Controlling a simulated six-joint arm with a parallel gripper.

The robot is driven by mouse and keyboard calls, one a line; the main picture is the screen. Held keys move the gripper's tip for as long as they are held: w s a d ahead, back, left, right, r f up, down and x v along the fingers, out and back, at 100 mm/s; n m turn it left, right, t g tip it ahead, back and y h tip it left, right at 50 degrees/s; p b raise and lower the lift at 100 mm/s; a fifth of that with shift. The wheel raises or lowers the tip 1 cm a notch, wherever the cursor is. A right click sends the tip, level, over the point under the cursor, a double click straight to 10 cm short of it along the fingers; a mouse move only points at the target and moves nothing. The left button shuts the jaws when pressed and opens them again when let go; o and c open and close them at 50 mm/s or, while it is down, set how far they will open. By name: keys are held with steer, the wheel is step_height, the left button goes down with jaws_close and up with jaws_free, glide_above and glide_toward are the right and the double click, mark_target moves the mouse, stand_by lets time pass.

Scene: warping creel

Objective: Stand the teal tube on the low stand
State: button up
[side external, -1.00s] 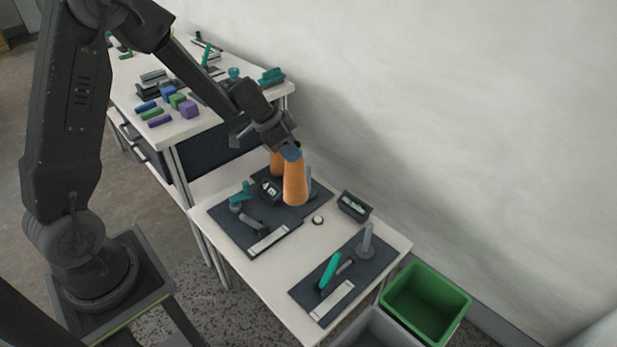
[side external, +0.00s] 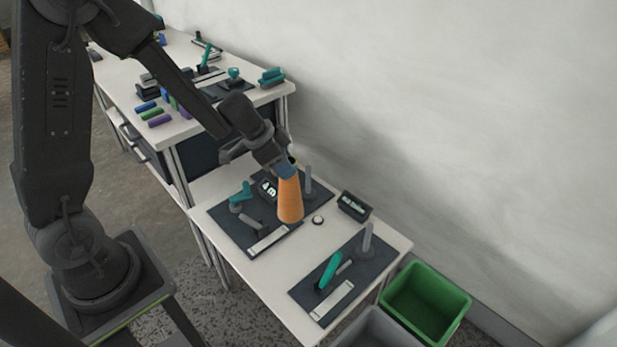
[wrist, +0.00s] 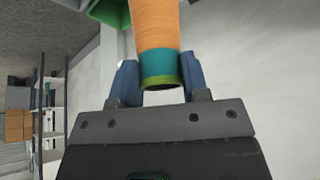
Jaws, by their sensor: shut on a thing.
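My gripper (side external: 286,168) is shut on the teal-banded end of a tube wound with orange yarn (side external: 290,198). In the wrist view the blue fingers of my gripper (wrist: 158,84) clasp the teal tube end (wrist: 160,66), which has a green rim. The wide end of the orange cone points down, slightly tilted, over the far dark mat (side external: 238,226). I cannot tell whether it touches anything. A grey upright post (side external: 308,180) stands just right of it, and another grey post (side external: 367,240) stands on the near mat. Which one is the low stand is unclear.
A teal lever-like piece (side external: 330,270) leans on the near mat (side external: 312,297). A small dark box (side external: 354,205) and a round white piece (side external: 318,221) lie on the white table. A green bin (side external: 428,300) stands beyond the table's end. The higher bench (side external: 185,130) holds several items.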

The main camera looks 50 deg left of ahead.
mark_target(296, 188)
steer(key=w+f+m, duration=0.1)
steer(key=m, duration=0.1)
steer(key=w+f+m+g+h, duration=0.1)
steer(key=w+f+m, duration=0.1)
steer(key=shift+d+f, duration=0.2)
steer(key=shift+f, duration=0.1)
steer(key=f+m+g, duration=0.1)
steer(key=f+m, duration=0.1)
steer(key=f+m+g+h, duration=0.1)
steer(key=f+m, duration=0.1)
steer(key=w+f+m+g, duration=0.1)
steer(key=f+m, duration=0.1)
steer(key=shift+a+h, duration=0.35)
steer(key=shift+h, duration=0.05)
steer(key=shift+f+m, duration=0.4)
step_height(296, 188, down, 10)
steer(key=shift+g, duration=0.3)
steer(key=shift+s+a+f, duration=0.1)
steer(key=o, duration=1)
steer(key=shift+f, duration=0.1)
steer(key=shift+c, duration=0.2)
